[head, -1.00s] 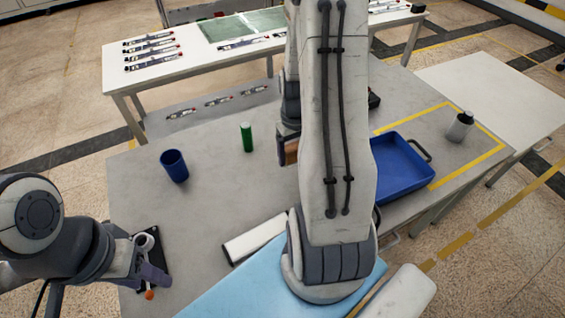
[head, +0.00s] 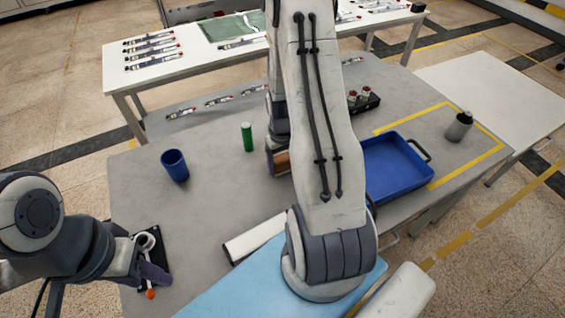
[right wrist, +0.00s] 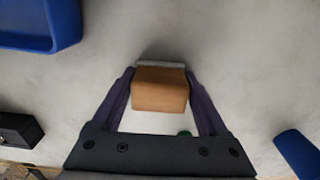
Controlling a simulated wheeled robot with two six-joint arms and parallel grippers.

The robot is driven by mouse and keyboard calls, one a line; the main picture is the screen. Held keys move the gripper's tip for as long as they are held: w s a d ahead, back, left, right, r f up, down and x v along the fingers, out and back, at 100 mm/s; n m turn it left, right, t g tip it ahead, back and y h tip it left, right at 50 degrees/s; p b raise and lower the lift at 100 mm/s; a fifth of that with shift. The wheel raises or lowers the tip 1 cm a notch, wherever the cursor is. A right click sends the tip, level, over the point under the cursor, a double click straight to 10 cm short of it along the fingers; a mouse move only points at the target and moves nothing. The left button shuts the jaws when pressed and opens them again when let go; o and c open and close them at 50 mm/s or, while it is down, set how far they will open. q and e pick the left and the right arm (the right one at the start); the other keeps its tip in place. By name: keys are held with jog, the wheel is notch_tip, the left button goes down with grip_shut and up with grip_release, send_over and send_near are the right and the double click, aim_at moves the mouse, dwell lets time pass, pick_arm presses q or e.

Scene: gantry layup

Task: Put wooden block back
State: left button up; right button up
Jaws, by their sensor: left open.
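The wooden block (right wrist: 160,89) is between the two fingers of my right gripper (right wrist: 160,92), which touch it on both sides. In the head view the block (head: 282,162) shows partly beneath my right gripper (head: 279,160), over the grey table, right of a green cylinder. My right arm hides the table behind it. I cannot tell how high the block is above the table. A pale grey strip (right wrist: 160,64) shows at the block's far edge. My left gripper (head: 152,273) is at the table's left front, beside a black plate (head: 152,250) with a white ring-shaped part.
The green cylinder (head: 247,137) and a blue cup (head: 175,165) stand left of my right gripper. A blue tray (head: 428,178) is to the right, with a dark bottle (head: 459,127) beyond. A black holder (head: 370,104) stands at the back. The table's left middle is clear.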

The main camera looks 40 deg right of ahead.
aim_at(282, 159)
jog(key=o, duration=0.3)
jog(key=shift+r, duration=0.1)
notch_tip(282, 159, up, 12)
jog(key=shift+r, duration=0.1)
jog(key=a+r+n, duration=0.2)
jog(key=a+r, duration=0.1)
jog(key=a, duration=0.5)
jog(key=a+r+n, duration=0.2)
jog(key=a, duration=0.7)
jog(key=s+a+r+n, duration=0.1)
jog(key=s+a+n, duration=0.1)
jog(key=s+a, duration=0.2)
jog(key=s+a+r+n, duration=0.1)
jog(key=s+a+n, duration=0.1)
jog(key=s+a, duration=0.3)
jog(key=s+a+r+n+y, duration=0.1)
jog(key=s+a+r, duration=0.1)
jog(key=s+a, duration=0.2)
jog(key=shift+s+a+n, duration=0.2)
jog(key=shift+s, duration=0.55)
jog(key=shift+s+a+n, duration=0.15)
jog(key=shift+s+n, duration=0.05)
jog(key=shift+s, duration=0.55)
